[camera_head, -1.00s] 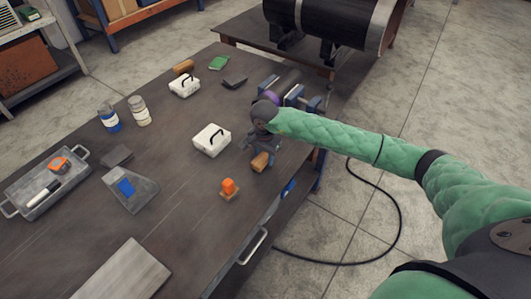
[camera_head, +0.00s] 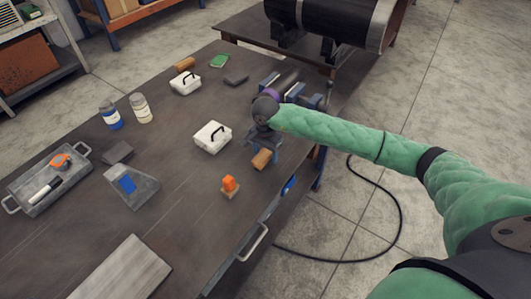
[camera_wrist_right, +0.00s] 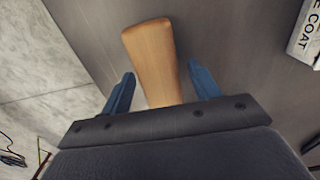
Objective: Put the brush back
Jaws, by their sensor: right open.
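A wooden piece like a brush handle (camera_head: 262,158) lies on the dark workbench (camera_head: 185,225) near its right edge. No bristles show, so I cannot tell for sure that it is the brush. My right gripper (camera_head: 264,142) is low over its far end, pointing down. In the right wrist view, the wooden piece (camera_wrist_right: 150,48) lies between the two blue fingers of the gripper (camera_wrist_right: 161,78), with a gap on each side. The gripper is open, and the palm hides the near end of the wood. My left gripper is not in view.
An orange-topped item (camera_head: 229,184) and a white box with a black handle (camera_head: 212,137) stand close by. A blue vise (camera_head: 308,98) is beyond the gripper. A grey tray (camera_head: 45,205) lies at left.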

